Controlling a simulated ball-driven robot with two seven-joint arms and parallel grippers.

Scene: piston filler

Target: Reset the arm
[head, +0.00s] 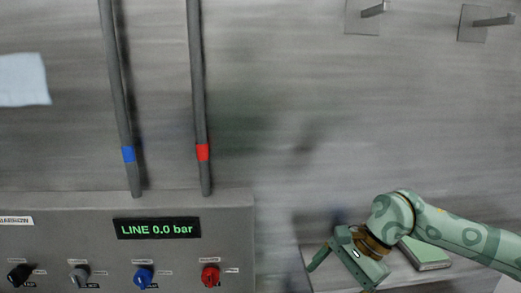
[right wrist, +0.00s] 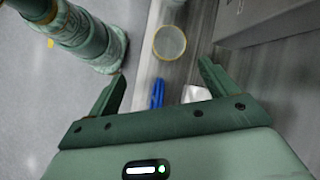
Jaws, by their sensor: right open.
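My right arm (head: 455,230), pale green with darker markings, comes in from the right in the head view. Its gripper (head: 340,278) hangs low, in front of the grey wall and over a ledge at the bottom. In the right wrist view the two dark green fingers of the right gripper (right wrist: 162,80) stand wide apart with nothing between their tips. My left gripper is in neither view.
A grey control panel (head: 75,225) with a display reading "LINE 0.0 bar" (head: 157,228) and several knobs is at lower left. The wrist view shows a round, yellow-rimmed container (right wrist: 169,43), a blue item (right wrist: 157,94) and a white item (right wrist: 195,94).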

